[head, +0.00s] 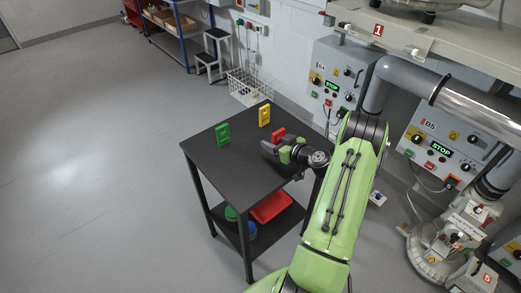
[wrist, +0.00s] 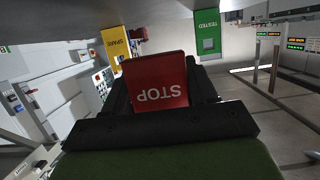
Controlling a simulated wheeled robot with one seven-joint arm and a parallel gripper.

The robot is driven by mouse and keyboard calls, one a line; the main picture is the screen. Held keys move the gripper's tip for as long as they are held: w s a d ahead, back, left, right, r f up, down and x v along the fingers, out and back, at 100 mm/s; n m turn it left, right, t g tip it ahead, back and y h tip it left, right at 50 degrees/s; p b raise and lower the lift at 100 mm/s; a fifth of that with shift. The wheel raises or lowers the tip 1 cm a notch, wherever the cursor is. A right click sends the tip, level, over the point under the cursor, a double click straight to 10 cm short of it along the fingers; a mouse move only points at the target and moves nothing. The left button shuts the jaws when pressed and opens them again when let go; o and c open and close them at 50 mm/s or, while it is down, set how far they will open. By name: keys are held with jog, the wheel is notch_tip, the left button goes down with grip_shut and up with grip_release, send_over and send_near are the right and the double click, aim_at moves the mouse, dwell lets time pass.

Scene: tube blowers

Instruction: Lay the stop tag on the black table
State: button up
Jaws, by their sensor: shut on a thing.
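The red stop tag (head: 278,133) is between the fingers of my gripper (head: 274,146), over the right part of the black table (head: 235,178). In the wrist view the stop tag (wrist: 158,82) shows its white STOP lettering upside down, with the black fingers on either side. My gripper is shut on it. The gap between the tag and the tabletop is hard to judge, and the fingers hide part of the tag.
A green TESTED tag (head: 222,133) and a yellow SPARE tag (head: 264,115) stand upright on the table. The front and middle of the tabletop are clear. A red tray (head: 271,206) is on the lower shelf. Wall control boxes (head: 337,85) are to the right.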

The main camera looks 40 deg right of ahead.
aim_at(273, 158)
jog(key=shift+f+b, duration=0.3)
jog(key=shift+f, duration=2.05)
jog(key=shift+f+b, duration=0.2)
jog(key=shift+b, duration=0.1)
jog(key=o, duration=1)
jog(key=shift+r, duration=0.1)
